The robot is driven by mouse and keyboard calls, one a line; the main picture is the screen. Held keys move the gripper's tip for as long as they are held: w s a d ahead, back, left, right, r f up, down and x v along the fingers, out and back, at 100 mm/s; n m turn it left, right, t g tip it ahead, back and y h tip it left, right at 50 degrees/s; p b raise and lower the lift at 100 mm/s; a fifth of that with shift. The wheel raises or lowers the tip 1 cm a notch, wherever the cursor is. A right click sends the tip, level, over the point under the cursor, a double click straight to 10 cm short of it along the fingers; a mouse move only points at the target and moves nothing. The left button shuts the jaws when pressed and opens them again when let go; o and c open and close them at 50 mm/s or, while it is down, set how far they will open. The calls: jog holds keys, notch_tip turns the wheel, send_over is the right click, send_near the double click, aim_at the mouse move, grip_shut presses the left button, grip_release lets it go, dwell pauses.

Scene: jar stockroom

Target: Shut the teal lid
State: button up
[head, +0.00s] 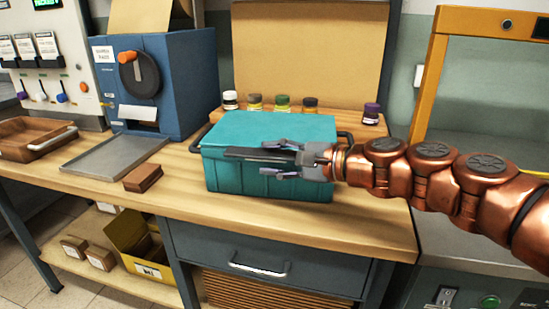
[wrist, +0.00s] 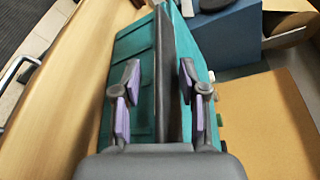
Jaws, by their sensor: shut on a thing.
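The teal lid (head: 280,128) lies over the top of the teal box (head: 235,180) on the wooden bench; I cannot tell whether a gap remains under it. A flat dark bar (head: 248,154) runs along the box's upper front edge; I cannot tell whether it is fixed to the lid. My gripper (head: 284,160) reaches in from the right and is shut on this bar, one finger above it and one below. In the wrist view, the bar (wrist: 167,75) passes between the purple-padded fingers (wrist: 158,100), with teal surfaces on both sides. Contact at the pads is hard to see.
Several small jars (head: 283,103) stand behind the box, before a tan board (head: 305,50). Left of it are a brown block (head: 143,178), a grey tray (head: 115,160) and a blue machine (head: 185,80). Bench space in front (head: 290,220) is clear. An orange-framed cabinet (head: 433,75) stands right.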

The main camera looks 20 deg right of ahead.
notch_tip(320, 180, up, 10)
jog(key=shift+f, duration=0.1)
dwell(0.5)
